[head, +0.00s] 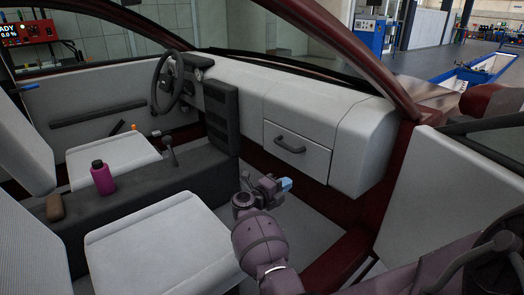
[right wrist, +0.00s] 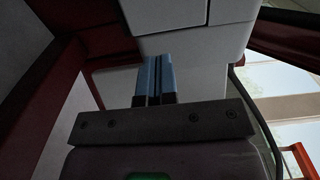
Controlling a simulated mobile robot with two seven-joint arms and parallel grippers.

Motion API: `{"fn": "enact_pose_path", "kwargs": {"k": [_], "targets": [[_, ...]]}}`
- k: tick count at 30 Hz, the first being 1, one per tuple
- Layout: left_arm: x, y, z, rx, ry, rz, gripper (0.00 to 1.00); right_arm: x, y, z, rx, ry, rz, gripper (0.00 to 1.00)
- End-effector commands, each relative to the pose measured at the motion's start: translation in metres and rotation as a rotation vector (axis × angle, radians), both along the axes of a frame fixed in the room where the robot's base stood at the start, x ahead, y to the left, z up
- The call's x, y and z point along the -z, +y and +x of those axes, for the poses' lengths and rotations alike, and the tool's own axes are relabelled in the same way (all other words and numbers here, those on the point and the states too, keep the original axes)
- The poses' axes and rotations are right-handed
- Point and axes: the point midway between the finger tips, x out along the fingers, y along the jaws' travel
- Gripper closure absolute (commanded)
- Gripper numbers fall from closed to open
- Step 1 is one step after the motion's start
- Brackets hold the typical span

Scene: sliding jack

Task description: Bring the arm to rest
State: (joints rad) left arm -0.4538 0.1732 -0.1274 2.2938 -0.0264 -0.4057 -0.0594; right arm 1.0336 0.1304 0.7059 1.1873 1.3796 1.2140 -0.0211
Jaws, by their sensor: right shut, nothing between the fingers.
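My right arm reaches into the car from the bottom of the head view, and its gripper (head: 286,184) is inside the cabin, above the footwell in front of the near seat. Its blue fingertips point toward the dashboard side, below the glove box. In the right wrist view the two blue fingers (right wrist: 154,78) lie together, shut with nothing between them. A pale panel shows beyond them. Whether the fingers touch anything is hard to tell, but they look apart from the panel. My left gripper is not in the head view.
The glove box (head: 297,149) with its dark handle is closed, up and right of the gripper. The near seat (head: 160,247) is left of my arm. A pink bottle (head: 103,179) stands on the console. The red door sill (head: 342,258) and open door (head: 447,205) lie to the right.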

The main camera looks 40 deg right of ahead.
Motion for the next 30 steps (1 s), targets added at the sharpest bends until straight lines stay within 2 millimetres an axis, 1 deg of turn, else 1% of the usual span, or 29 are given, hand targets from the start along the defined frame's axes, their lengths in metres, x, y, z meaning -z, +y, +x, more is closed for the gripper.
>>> {"fn": "enact_pose_path", "kwargs": {"k": [7,10,14,17,20,23,26,30], "targets": [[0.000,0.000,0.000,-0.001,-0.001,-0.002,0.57,0.000,0.000,0.000,-0.001,0.001,-0.001,1.00],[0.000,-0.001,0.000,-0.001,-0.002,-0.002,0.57,0.000,-0.002,-0.004,-0.019,0.014,-0.028,1.00],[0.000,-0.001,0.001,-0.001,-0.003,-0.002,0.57,-0.005,-0.006,-0.015,-0.109,0.074,-0.144,1.00],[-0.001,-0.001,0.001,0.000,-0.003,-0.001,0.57,-0.011,-0.003,-0.025,-0.225,0.158,-0.279,1.00],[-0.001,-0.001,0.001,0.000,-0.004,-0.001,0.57,-0.014,0.009,-0.035,-0.357,0.258,-0.411,1.00],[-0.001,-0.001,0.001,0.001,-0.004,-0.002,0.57,-0.013,0.027,-0.046,-0.491,0.368,-0.529,1.00],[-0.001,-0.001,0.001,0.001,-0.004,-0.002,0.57,-0.006,0.049,-0.058,-0.624,0.487,-0.634,1.00],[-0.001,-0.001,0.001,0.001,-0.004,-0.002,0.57,0.010,0.087,-0.082,-0.810,0.663,-0.758,1.00]]}}
